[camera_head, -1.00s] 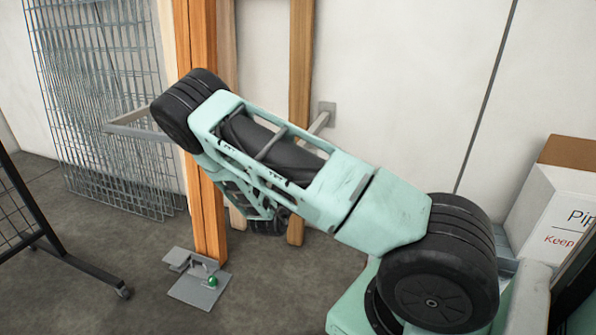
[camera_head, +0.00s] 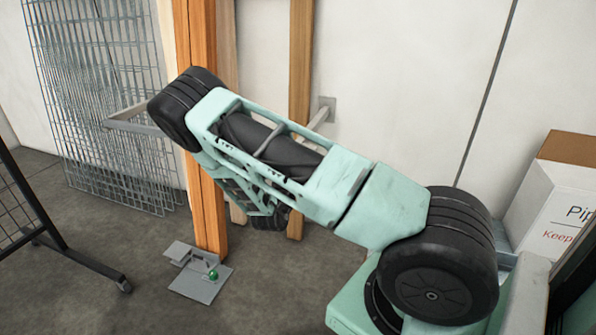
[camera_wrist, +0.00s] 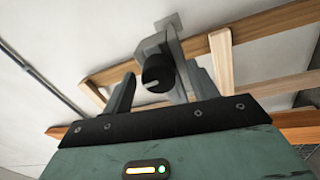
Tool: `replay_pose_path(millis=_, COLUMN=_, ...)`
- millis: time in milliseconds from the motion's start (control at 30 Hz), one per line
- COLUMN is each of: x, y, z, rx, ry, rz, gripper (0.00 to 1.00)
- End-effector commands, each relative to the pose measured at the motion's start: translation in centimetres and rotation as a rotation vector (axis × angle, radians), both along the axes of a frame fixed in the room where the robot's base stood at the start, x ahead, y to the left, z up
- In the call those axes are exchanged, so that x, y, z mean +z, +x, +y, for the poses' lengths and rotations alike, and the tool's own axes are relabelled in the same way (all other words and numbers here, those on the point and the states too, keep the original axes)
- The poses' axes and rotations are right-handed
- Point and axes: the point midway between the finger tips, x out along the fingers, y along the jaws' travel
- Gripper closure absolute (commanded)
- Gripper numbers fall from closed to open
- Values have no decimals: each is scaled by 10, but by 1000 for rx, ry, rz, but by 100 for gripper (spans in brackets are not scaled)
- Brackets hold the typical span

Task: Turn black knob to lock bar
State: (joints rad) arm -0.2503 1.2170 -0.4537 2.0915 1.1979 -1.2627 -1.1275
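The black knob (camera_wrist: 157,72) is in the middle of the wrist view, a round cap with a light raised strip across its face. It sits on a grey metal bar or bracket (camera_wrist: 168,30) fixed to the wall. My gripper (camera_wrist: 160,82) is open, with one dark finger on each side of the knob. A gap shows between the left finger and the knob; whether the right finger touches it I cannot tell. In the head view my arm hides the knob and gripper. Parts of a grey bar (camera_head: 130,117) show left of the arm.
Wooden posts (camera_head: 300,100) stand by the pale wall. A wire mesh stack (camera_head: 95,90) leans at the left, with a black wheeled rack (camera_head: 50,235) nearer. A grey floor plate with a green ball knob (camera_head: 213,275) lies at the post's foot. A white box (camera_head: 560,210) is at right.

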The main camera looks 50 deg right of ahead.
Motion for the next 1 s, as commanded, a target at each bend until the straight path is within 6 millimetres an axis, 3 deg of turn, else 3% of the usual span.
replay_pose_path(millis=267, x=-1, y=-7, z=20, rx=3, ry=2, rz=0, gripper=41)
replay_pose_path(millis=700, x=-6, y=-46, z=113, rx=5, ry=1, rz=2, gripper=41)
replay_pose_path(millis=1000, x=-8, y=-63, z=154, rx=2, ry=0, rz=0, gripper=41)
